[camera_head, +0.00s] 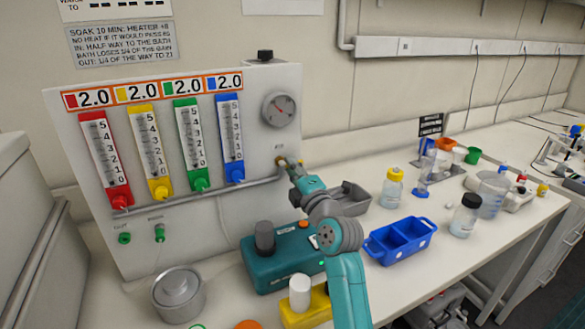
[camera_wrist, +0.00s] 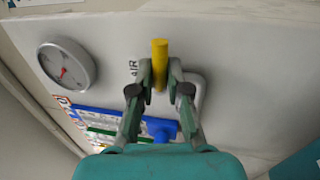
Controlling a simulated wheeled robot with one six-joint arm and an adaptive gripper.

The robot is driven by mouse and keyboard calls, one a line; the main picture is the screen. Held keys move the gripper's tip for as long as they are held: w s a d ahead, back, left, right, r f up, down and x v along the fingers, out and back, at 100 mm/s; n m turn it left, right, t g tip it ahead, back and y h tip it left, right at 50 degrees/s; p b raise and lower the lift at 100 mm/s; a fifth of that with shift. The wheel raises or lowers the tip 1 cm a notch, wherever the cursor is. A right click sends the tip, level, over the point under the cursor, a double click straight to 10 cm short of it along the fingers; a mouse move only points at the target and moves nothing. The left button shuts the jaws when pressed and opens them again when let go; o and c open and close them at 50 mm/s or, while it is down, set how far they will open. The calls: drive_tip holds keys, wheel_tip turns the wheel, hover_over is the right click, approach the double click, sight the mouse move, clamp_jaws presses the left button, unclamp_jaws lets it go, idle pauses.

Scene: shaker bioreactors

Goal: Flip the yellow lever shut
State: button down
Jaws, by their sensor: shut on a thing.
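The yellow lever (camera_wrist: 159,50) sits on the white panel beside the "AIR" label. In the wrist view my gripper (camera_wrist: 160,83) has its fingertips closed around the lower part of the lever, and the lever's upper part sticks out beyond them. In the head view my gripper (camera_head: 290,164) is at the panel's right side, below the round gauge. There only a small bit of yellow (camera_head: 280,162) shows at the fingertips. The lever's base is hidden by the fingers.
The panel (camera_head: 80,160) carries several coloured flow tubes, a gauge (camera_head: 279,109) and a grey pipe (camera_head: 200,194) near my gripper. Bottles stand to the right.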

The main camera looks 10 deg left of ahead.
drive_tip(key=c, duration=1.2)
unclamp_jaws()
drive_tip(key=shift+s+a+r, duration=0.1)
drive_tip(key=shift+a+r, duration=0.05)
drive_tip(key=shift+o, duration=0.2)
drive_tip(key=v, duration=1.2)
